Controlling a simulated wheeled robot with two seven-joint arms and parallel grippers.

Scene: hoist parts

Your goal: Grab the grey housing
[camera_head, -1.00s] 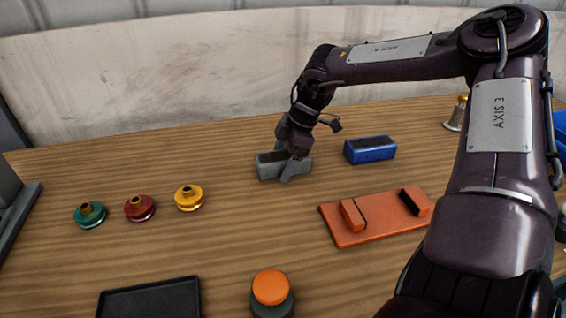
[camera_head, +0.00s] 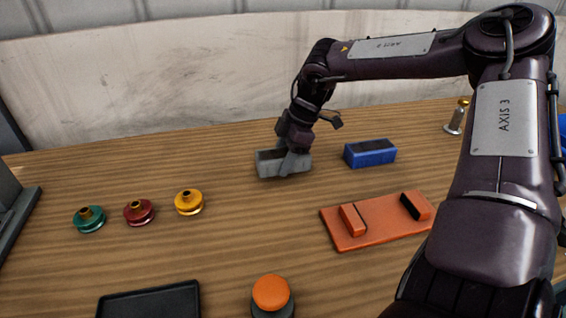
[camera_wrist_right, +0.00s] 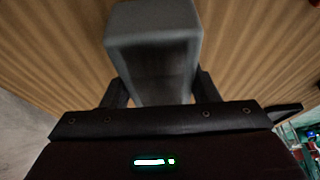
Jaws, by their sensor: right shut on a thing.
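The grey housing (camera_head: 270,165) is a small block with a dark open top, at the back middle of the wooden table. My right gripper (camera_head: 292,160) comes down over its right part, with its fingers shut on the housing's sides. In the right wrist view the housing (camera_wrist_right: 152,45) sits between the two fingers of the gripper (camera_wrist_right: 160,90). I cannot tell whether the housing is touching the table or just above it. My left gripper is not in view.
A blue housing (camera_head: 370,153) lies just right. An orange fixture plate (camera_head: 375,235) with two raised blocks is nearer. Green (camera_head: 89,219), red (camera_head: 139,212) and yellow (camera_head: 189,202) wheels stand left. A black tray (camera_head: 150,302) and an orange-topped button (camera_head: 271,293) are at the front.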

